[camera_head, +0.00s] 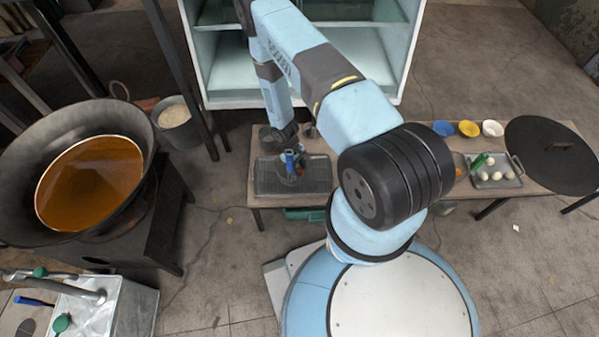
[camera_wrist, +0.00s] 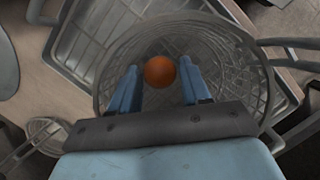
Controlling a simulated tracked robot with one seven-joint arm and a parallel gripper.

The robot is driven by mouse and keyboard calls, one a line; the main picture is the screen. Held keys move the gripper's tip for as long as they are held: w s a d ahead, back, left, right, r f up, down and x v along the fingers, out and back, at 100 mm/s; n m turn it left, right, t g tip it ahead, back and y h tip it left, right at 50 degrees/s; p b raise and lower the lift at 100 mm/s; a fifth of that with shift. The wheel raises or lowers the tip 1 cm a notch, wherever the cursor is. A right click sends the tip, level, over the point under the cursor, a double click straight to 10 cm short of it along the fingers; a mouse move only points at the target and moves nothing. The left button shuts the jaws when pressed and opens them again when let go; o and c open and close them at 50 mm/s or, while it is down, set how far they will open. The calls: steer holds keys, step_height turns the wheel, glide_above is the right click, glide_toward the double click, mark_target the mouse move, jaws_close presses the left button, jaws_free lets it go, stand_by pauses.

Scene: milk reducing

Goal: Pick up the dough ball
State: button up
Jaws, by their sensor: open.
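A round orange-brown ball, which looks like the dough ball, lies inside a round wire basket (camera_wrist: 232,50) in the wrist view (camera_wrist: 159,71). My gripper (camera_wrist: 160,78) is open, with one blue finger on each side of the ball. I cannot tell whether either finger touches it. In the head view my gripper (camera_head: 294,163) is low over a wire-rack tray (camera_head: 265,183), and a bit of orange shows beside the fingers. Several pale balls (camera_head: 494,176) lie on a second tray (camera_head: 508,181) at the right.
The tray stands on a long low table (camera_head: 262,201). A big wok (camera_head: 40,113) of brown liquid is at the left, beside a bucket (camera_head: 179,122). Blue, yellow and white bowls (camera_head: 468,128) and a black round lid (camera_head: 551,155) are at the right. A glass cabinet (camera_head: 220,62) stands behind.

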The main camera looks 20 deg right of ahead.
mark_target(298, 169)
steer(key=c, duration=0.4)
stand_by(0.3)
step_height(298, 169, up, 10)
stand_by(0.5)
